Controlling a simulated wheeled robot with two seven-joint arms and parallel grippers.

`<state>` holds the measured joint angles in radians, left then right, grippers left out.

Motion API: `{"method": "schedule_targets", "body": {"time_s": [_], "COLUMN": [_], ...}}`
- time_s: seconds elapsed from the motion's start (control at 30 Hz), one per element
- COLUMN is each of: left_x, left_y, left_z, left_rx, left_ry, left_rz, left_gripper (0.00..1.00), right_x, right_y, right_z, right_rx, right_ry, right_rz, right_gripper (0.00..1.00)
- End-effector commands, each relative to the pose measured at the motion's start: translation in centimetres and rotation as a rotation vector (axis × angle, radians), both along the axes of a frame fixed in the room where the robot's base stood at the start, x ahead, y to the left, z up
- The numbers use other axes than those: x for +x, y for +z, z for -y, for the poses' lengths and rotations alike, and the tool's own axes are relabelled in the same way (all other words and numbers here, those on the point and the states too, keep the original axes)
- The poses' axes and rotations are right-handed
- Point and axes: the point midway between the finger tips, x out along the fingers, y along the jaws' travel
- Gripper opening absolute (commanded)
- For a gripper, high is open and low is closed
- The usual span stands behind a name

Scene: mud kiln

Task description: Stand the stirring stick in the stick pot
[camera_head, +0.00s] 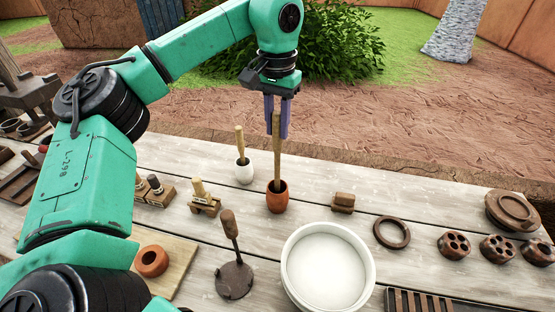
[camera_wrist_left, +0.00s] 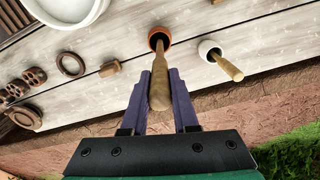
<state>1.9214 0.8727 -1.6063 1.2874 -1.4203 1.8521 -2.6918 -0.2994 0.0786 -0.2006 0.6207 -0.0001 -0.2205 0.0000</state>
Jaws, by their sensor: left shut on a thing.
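A light wooden stirring stick (camera_head: 277,165) stands nearly upright with its lower end inside the mouth of a small reddish-brown clay pot (camera_head: 278,202). My left gripper (camera_head: 277,131) is shut on the upper part of the stick, above the pot. In the left wrist view the stick (camera_wrist_left: 159,90) runs between the purple fingers toward the clay pot (camera_wrist_left: 166,33). The stick's lower tip is hidden by the pot wall, so I cannot tell whether it touches the bottom. My right gripper is not in view.
A white pot (camera_head: 244,174) with another wooden stick stands just left of the clay pot. A white bowl (camera_head: 369,268) is in front to the right.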

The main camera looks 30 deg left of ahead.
Motion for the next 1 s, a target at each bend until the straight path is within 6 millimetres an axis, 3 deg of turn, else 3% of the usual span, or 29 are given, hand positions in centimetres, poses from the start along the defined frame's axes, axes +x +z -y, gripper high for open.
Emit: {"method": "schedule_targets", "body": {"time_s": [0.4, 0.7, 0.73, 0.8, 1.0], "left_x": [0.0, 0.0, 0.0, 0.0, 0.0], "left_y": [-7.2, -7.6, -7.6, -7.6, -7.5], "left_z": [0.0, 0.0, 0.0, 0.0, 0.0], "left_rx": [-0.001, -0.001, -0.001, -0.001, -0.001], "left_ry": [0.000, 0.000, 0.000, 0.000, 0.000], "left_rz": [0.000, 0.001, 0.001, 0.002, 0.001], "left_gripper": [0.00, 0.00, 0.31, 0.58, 0.58], "right_x": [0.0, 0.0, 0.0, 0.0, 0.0], "right_y": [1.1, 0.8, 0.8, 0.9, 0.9], "right_z": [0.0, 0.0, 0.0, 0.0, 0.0], "right_rx": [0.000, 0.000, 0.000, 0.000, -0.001], "right_ry": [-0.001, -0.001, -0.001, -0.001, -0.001], "right_rz": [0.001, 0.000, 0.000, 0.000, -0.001], "right_gripper": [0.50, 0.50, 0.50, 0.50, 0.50]}}
